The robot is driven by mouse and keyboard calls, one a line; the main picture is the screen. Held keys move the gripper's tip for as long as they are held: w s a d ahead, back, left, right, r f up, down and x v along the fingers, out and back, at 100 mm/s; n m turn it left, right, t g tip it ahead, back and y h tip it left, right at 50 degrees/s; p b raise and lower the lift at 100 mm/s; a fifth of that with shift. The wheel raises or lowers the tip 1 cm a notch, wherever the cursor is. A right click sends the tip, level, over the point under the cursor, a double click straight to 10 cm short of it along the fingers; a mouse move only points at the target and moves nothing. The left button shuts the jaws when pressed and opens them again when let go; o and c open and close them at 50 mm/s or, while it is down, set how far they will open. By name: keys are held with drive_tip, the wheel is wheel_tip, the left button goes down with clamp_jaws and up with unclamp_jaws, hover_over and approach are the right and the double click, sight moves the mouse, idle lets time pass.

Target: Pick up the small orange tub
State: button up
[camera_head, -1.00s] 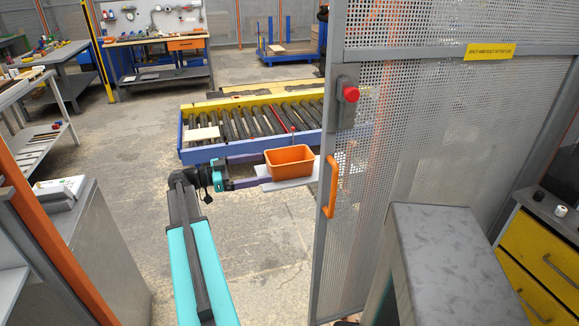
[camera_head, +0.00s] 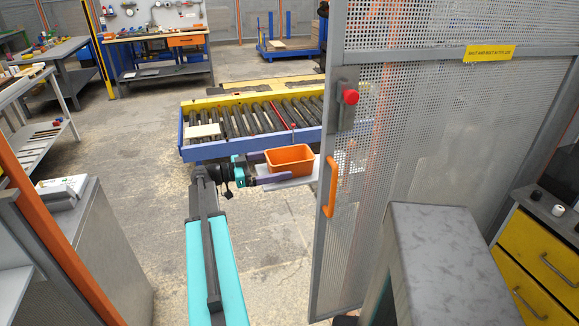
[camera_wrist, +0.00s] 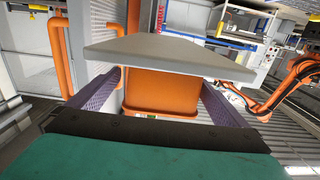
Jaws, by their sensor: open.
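The small orange tub (camera_head: 288,159) is an open rectangular bin. It sits upright on a flat light-grey board (camera_head: 305,178), left of the mesh door. In the wrist view the tub (camera_wrist: 160,95) shows between the two purple fingers, with the grey board (camera_wrist: 165,57) across the picture above it. My gripper (camera_head: 270,168) is open and reaches in from the left. One finger shows at the tub's near side and the other at its far left. In the wrist view my gripper (camera_wrist: 160,82) has its fingers apart, flanking the tub. Contact cannot be told.
A grey mesh door (camera_head: 400,130) with an orange handle (camera_head: 331,187) and a red button (camera_head: 350,97) stands close right of the tub. A roller conveyor (camera_head: 245,120) lies just behind. Grey cabinets stand at the near left and right. The floor between is clear.

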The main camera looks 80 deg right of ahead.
sight(290, 160)
drive_tip(key=p+x, duration=0.2)
drive_tip(key=x, duration=0.1)
drive_tip(key=shift+s+d, duration=0.15)
drive_tip(key=shift+d, duration=0.15)
drive_tip(key=shift+s+d, duration=0.3)
drive_tip(key=shift+s, duration=0.35)
drive_tip(key=c, duration=1.1)
drive_tip(key=shift+r, duration=0.1)
drive_tip(key=shift+c, duration=0.2)
wheel_tip(290, 160, up, 10)
drive_tip(key=b, duration=0.2)
drive_tip(key=shift+b, duration=0.35)
